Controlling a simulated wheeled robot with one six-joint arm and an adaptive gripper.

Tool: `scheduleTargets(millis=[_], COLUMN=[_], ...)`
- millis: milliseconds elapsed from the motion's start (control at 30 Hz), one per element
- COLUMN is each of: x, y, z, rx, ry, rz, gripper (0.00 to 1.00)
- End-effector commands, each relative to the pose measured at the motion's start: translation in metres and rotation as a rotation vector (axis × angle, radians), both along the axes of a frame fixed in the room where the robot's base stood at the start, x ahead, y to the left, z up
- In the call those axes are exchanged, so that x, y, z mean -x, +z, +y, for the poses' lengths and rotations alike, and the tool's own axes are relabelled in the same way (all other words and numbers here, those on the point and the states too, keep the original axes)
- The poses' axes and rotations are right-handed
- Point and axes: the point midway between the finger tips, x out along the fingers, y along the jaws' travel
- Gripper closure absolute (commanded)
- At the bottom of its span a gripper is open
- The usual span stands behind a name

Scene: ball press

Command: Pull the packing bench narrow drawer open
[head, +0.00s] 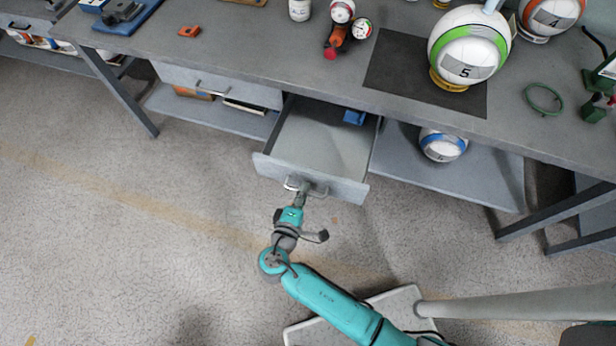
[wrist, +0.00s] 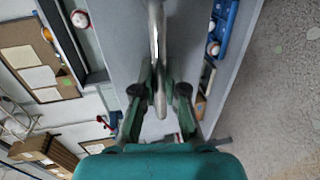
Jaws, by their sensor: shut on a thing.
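The packing bench (head: 240,50) has a narrow drawer (head: 315,145) that stands pulled out, with its front panel (head: 340,188) well clear of the bench edge. A small blue thing (head: 354,117) lies inside at the back right. My gripper (head: 301,194) is at the drawer front, shut on the metal bar handle (head: 320,191). In the wrist view the handle (wrist: 155,45) runs between the two fingers of my gripper (wrist: 158,95). The fingers hide part of the handle in the head view.
A wider drawer (head: 215,84) to the left is shut. A lower shelf (head: 460,170) holds a blue-and-white ball (head: 443,145). A ball marked 5 (head: 468,50) stands on a dark mat (head: 395,72) on the bench. Bench legs (head: 118,92) stand at both sides.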

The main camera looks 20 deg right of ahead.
Motion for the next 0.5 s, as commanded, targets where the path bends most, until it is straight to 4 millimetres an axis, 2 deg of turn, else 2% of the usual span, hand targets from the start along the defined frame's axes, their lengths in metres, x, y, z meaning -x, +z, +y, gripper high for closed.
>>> scheduleTargets(millis=[200,500], x=[0.0096,0.0103], y=[-0.0007,-0.0007], z=[0.0068,0.0071], rx=[0.0,0.0], ry=[0.0,-0.001], rz=[0.001,0.002], gripper=[1.0,1.0])
